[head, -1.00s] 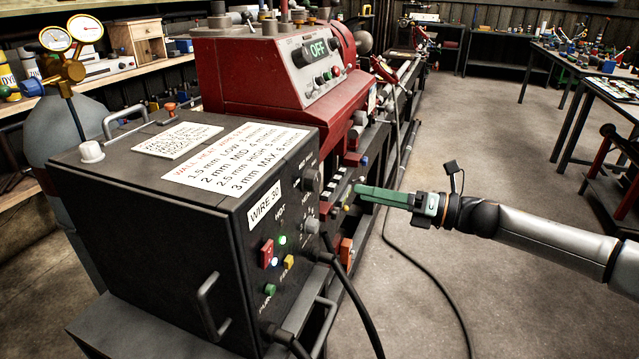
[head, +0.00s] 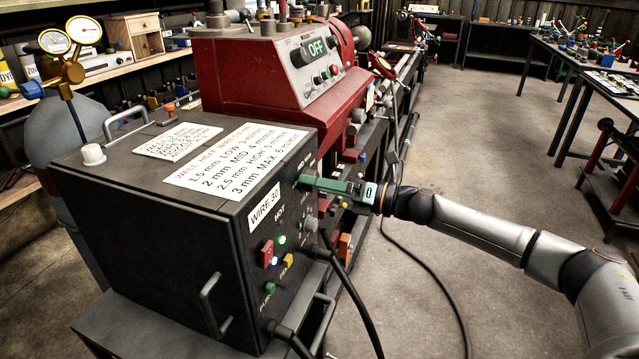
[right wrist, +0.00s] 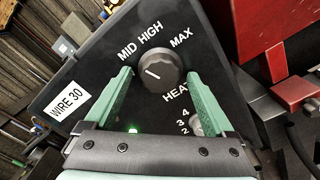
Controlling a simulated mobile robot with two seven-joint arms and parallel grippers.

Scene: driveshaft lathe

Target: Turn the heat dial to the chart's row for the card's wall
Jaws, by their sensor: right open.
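The heat dial (right wrist: 166,70) is a dark round knob on the black welder's front. Its white mark points to the upper left, roughly towards MID. MID, HIGH and MAX show around it; LOW is not visible. In the head view my gripper hides the dial. My right gripper (head: 308,184), with green fingers, is open, one finger on each side of the dial; contact cannot be told. The wall heat chart (head: 238,162) on the welder's top lists 1.5 mm LOW, 2 mm MID, 2.5 mm HIGH, 3 mm MAX. A white card (head: 178,142) beside it is too small to read.
A WIRE 30 label (head: 264,208), a red switch (head: 267,253) and another knob (head: 309,224) are close by on the welder's front. Cables (head: 345,275) hang below. The red lathe (head: 255,70) stands behind.

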